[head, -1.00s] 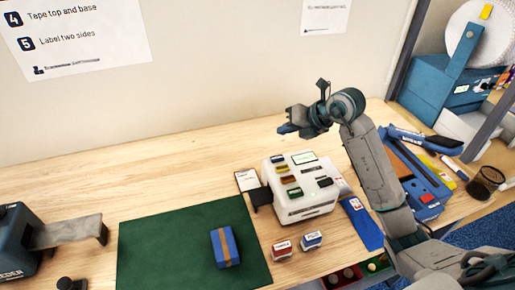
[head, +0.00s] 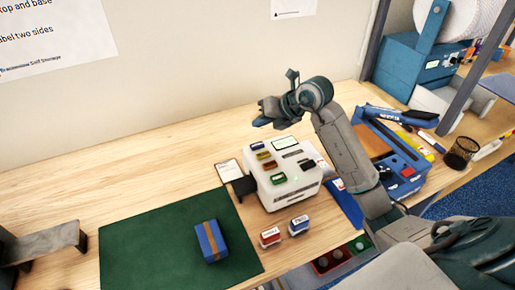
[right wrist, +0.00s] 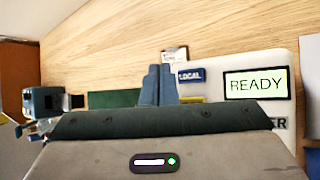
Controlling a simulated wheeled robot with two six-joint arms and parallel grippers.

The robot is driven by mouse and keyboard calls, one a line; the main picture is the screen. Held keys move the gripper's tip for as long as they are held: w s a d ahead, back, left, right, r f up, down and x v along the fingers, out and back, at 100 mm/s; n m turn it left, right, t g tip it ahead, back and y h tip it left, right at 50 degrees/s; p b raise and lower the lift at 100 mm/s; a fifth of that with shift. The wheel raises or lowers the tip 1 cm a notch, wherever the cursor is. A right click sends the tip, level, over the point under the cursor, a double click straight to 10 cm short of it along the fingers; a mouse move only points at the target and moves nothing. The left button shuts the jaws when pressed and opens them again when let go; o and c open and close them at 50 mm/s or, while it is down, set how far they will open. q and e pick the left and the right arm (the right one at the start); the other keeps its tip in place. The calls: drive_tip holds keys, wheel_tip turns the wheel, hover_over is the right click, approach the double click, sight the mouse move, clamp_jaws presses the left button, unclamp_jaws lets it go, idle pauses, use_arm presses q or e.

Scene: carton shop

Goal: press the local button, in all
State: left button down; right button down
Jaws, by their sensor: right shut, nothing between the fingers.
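The white machine (head: 292,190) stands on the bench with a lit screen and several coloured buttons on top. The blue button marked LOCAL (right wrist: 190,76) shows in the right wrist view, just right of my fingertips; in the head view the blue button (head: 257,146) is at the row's far end. My right gripper (head: 260,119) is shut and empty, in the air above the machine's far left side. Its closed fingers also show in the right wrist view (right wrist: 158,85); a gap to the button cannot be judged. The screen (right wrist: 256,84) reads READY. My left gripper is not seen.
A green mat (head: 140,250) with a taped blue box (head: 211,241) lies to the left. Two small stamps, one red (head: 270,237) and one blue (head: 299,225), stand before the machine. The bench behind the mat is clear.

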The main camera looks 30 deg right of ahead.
sight(260, 146)
wheel_tip(260, 146, down, 5)
drive_tip(key=b, duration=0.3)
drive_tip(key=shift+w+a, duration=0.1)
drive_tip(key=shift+w, duration=0.05)
drive_tip(key=shift+f, duration=0.15)
idle(1.4)
drive_tip(key=shift+f+b, duration=0.35)
drive_tip(key=shift+f, duration=0.05)
drive_tip(key=shift+f+b, duration=0.4)
drive_tip(key=shift+f, duration=0.1)
idle(0.7)
drive_tip(key=shift+r, duration=0.1)
drive_tip(key=shift+r+p, duration=0.65)
drive_tip(key=shift+r, duration=0.2)
